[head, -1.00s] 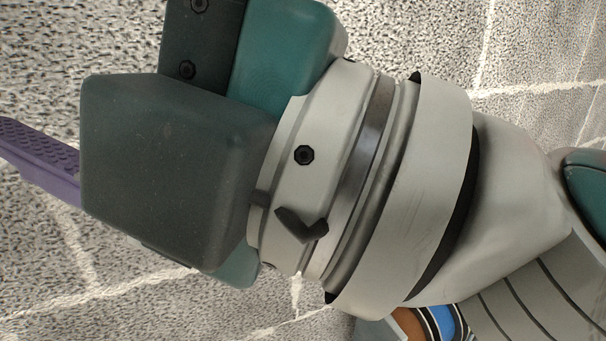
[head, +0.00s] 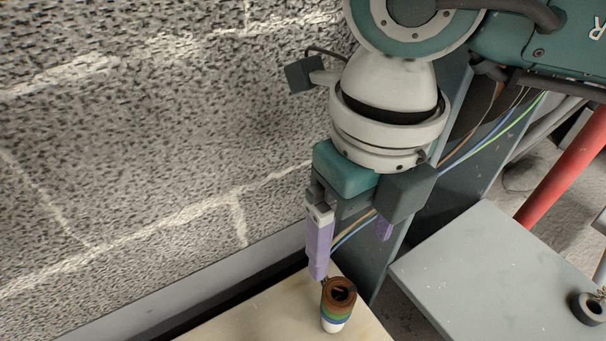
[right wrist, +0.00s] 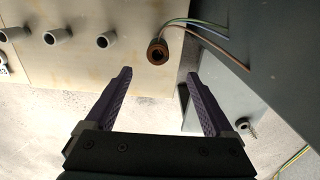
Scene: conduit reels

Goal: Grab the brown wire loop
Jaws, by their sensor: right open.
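A brown wire loop (head: 340,291) sits on top of a stack with green and blue bands on a pale post, on the light wooden board. In the right wrist view the brown loop (right wrist: 157,51) lies just beyond and between the fingertips. My right gripper (head: 351,258) points down with its purple fingers apart, above and behind the stack in the head view. Its fingers (right wrist: 160,74) are open and empty in the wrist view. My left gripper is out of view.
Several grey posts, one of them here (right wrist: 103,40), stand in a row on the board (right wrist: 90,72). Thin coloured wires (right wrist: 220,45) run close beside the brown loop. A grey table (head: 500,275) with a dark ring (head: 588,308) stands at right. A rough wall (head: 130,130) is at left.

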